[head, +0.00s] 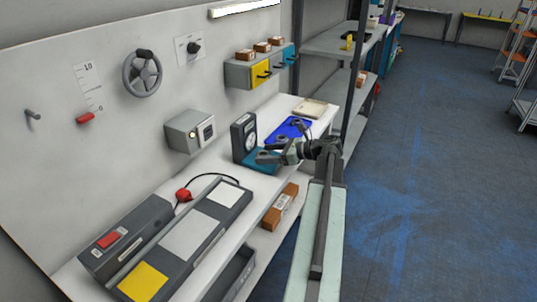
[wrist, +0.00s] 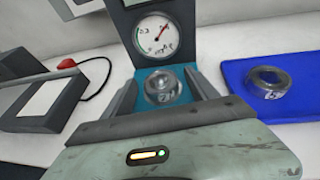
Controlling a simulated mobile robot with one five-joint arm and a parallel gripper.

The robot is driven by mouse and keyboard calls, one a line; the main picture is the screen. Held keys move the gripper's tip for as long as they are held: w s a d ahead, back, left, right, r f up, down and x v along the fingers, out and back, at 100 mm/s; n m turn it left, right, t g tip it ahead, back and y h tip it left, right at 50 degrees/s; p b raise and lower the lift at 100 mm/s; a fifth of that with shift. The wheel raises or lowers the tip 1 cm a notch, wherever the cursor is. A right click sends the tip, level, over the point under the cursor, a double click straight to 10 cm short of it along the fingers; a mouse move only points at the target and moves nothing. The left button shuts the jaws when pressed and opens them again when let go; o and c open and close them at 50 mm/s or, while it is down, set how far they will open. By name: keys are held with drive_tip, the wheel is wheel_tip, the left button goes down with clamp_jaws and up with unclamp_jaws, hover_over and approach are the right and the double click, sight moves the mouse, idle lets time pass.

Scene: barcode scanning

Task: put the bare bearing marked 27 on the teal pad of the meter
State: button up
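The meter (head: 243,137) stands on the white bench, with a round dial on its dark upright plate; the dial also shows in the wrist view (wrist: 152,36). Its teal pad (head: 247,166) lies at its foot. A shiny metal bearing (wrist: 163,87) appears over the teal pad, between my fingers; its number starts with a 2 and is partly blurred. My gripper (wrist: 163,88) is around this bearing, its fingers spread with narrow teal gaps beside it. I cannot tell whether the bearing fully rests on the pad.
A blue mat (wrist: 238,78) lies to the right of the meter with another bearing (wrist: 268,82) on it. A tan tray (head: 310,108) is behind it. To the left are a grey device with pale and yellow panels (head: 188,236) and a red-ended cable (head: 182,195). A carton (head: 280,207) sits below.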

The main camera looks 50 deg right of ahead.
drive_tip(key=shift+r, duration=0.1)
drive_tip(key=shift+s+r+p, duration=0.15)
drive_tip(key=shift+r+p, duration=0.1)
drive_tip(key=shift+p, duration=0.1)
drive_tip(key=p+v, duration=0.3)
drive_tip(key=v, duration=0.8)
drive_tip(key=shift+s+d+p, duration=0.2)
drive_tip(key=shift+s+p, duration=0.1)
drive_tip(key=shift+p, duration=0.05)
